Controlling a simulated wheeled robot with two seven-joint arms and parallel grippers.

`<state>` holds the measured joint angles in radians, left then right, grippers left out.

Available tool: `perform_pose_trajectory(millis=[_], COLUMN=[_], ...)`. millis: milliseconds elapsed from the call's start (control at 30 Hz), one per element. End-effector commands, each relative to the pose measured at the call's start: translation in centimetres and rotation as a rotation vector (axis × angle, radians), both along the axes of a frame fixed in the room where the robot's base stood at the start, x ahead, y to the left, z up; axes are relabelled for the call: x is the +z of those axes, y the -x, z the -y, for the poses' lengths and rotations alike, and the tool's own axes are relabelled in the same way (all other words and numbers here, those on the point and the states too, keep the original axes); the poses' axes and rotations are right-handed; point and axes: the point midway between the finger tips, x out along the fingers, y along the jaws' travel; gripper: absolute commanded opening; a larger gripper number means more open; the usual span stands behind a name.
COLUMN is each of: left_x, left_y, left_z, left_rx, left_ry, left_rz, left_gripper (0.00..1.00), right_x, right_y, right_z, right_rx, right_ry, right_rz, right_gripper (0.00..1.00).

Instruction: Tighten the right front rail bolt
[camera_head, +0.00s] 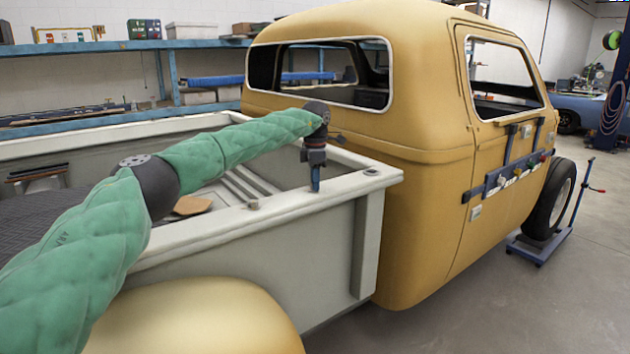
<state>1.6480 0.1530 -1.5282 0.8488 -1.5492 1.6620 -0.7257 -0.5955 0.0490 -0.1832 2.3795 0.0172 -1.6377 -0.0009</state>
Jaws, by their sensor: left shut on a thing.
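The pale grey bed rail (300,197) of a yellow pickup runs up to the corner by the cab. A small dark bolt head (371,171) sits on the rail top near that front corner. Another bolt head (253,204) sits further back on the rail. My left gripper (315,156), at the end of a green-sleeved arm, points down over the rail, left of the front bolt. It is shut on a slim blue tool (316,180), whose lower end is at or just above the rail top; contact is unclear. My right gripper is not in view.
The yellow cab (425,120) rises just beyond the rail corner. A blue tool strip (507,177) hangs on its door. The rounded yellow fender (195,315) bulges below the rail. A cardboard piece (192,205) lies in the bed. Open floor (520,310) lies to the right.

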Motion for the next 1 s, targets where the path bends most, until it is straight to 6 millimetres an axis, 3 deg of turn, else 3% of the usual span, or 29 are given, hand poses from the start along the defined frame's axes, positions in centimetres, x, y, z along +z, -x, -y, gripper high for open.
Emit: perform_pose_trajectory(millis=[300,767,800,900,1000], left_x=[0.01,0.01,0.01,0.01,0.01], left_y=[0.02,0.03,0.02,0.03,0.04], left_z=[-0.03,-0.05,-0.06,-0.05,-0.04], left_rx=[-0.099,-0.112,-0.112,-0.112,-0.112], left_ry=[0.000,0.000,0.000,0.000,0.000], left_rz=[0.001,0.001,0.001,0.000,0.000], left_gripper=[0.00,0.00,0.22,0.41,0.41], right_x=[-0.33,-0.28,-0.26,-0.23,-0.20], right_y=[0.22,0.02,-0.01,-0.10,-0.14], right_z=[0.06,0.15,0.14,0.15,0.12], right_rx=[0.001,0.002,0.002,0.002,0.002], right_ry=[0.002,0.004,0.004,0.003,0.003], right_rz=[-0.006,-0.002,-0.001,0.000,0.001], right_gripper=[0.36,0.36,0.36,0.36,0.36])
